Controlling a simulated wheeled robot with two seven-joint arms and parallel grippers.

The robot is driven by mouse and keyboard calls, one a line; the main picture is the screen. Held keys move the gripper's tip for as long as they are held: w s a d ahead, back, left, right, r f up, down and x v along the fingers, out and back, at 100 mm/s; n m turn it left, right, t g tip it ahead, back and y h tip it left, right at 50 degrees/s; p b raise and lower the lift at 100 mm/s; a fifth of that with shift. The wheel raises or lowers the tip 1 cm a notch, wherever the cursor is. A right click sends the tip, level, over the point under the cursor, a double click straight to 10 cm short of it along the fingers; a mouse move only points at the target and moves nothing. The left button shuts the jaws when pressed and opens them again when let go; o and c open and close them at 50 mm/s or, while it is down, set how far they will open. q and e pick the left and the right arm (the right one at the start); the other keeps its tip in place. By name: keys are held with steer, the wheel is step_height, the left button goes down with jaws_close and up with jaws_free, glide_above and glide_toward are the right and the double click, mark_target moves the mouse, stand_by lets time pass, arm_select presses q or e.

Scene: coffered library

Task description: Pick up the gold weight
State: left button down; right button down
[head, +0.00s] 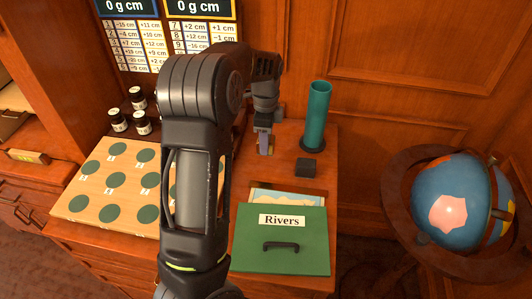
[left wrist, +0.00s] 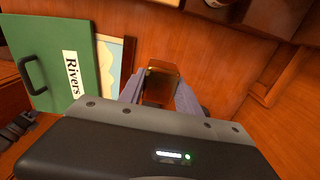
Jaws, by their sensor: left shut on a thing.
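My left gripper (head: 265,143) reaches down to the desk's back part, left of the teal cylinder. In the left wrist view the gripper's two fingers (left wrist: 160,92) are closed on the sides of a gold-brown block, the gold weight (left wrist: 161,82). In the head view only a small gold bit of the weight (head: 270,151) shows at the fingertips; the rest is hidden by the fingers. I cannot tell whether the weight touches the desk. My right gripper is not in view.
A dark block (head: 307,168) and a teal cylinder (head: 317,115) stand right of the gripper. A green "Rivers" folder (head: 290,257) lies in front. A board with green discs (head: 95,205) and several small jars (head: 118,121) are at left. A globe (head: 452,205) stands at right.

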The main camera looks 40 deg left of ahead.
arm_select(q)
steer(key=shift+r, duration=0.95)
steer(key=shift+f, duration=0.1)
